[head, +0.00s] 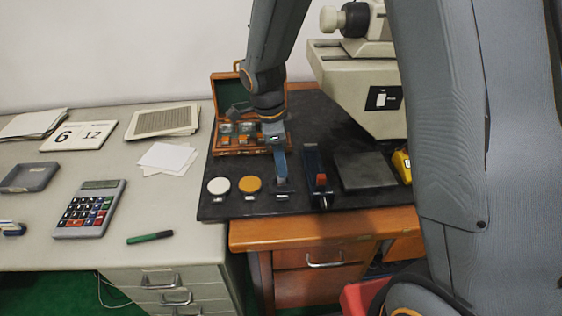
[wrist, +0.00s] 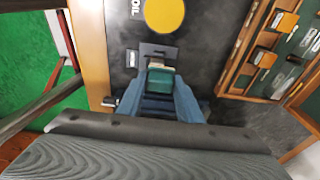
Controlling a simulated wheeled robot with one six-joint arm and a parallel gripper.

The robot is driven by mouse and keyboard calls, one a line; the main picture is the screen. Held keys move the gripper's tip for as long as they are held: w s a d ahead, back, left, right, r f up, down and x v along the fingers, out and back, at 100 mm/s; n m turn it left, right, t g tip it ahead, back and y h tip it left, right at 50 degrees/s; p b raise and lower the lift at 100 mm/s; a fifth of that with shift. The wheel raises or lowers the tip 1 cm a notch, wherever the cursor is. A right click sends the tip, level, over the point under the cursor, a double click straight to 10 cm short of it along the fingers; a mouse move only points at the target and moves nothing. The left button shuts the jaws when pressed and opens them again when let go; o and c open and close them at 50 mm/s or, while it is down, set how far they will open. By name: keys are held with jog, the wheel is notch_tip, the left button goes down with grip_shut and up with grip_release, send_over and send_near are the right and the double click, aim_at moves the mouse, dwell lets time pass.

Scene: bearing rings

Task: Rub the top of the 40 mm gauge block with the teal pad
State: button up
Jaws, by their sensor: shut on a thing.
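My gripper (head: 282,178) points down at the front of the black mat, right of the orange disc. In the wrist view its blue fingers (wrist: 161,90) are shut on the teal pad (wrist: 160,82), which has a pale strip at one end. The pad is over or on a small dark plate (wrist: 158,50); I cannot tell whether they touch. An open wooden case (head: 232,151) behind the gripper holds several small pieces, and it also shows in the wrist view (wrist: 231,82). I cannot tell which piece is the 40 mm gauge block.
A white disc (head: 218,186) and the orange disc (head: 250,184) lie left of my gripper. A blue fixture with a red part (head: 320,180) stands close on its right, then a dark plate (head: 364,170) and a yellow object (head: 402,166). A large beige instrument (head: 365,95) stands behind.

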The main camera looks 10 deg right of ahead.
jog(key=shift+s, duration=0.2)
dwell(0.6)
jog(key=shift+s+f, duration=0.1)
jog(key=shift+s, duration=0.55)
jog(key=shift+w, duration=0.2)
dwell(0.4)
jog(key=shift+w, duration=0.6)
jog(key=shift+s+p, duration=0.3)
jog(key=shift+s, duration=0.05)
jog(key=shift+r, duration=0.2)
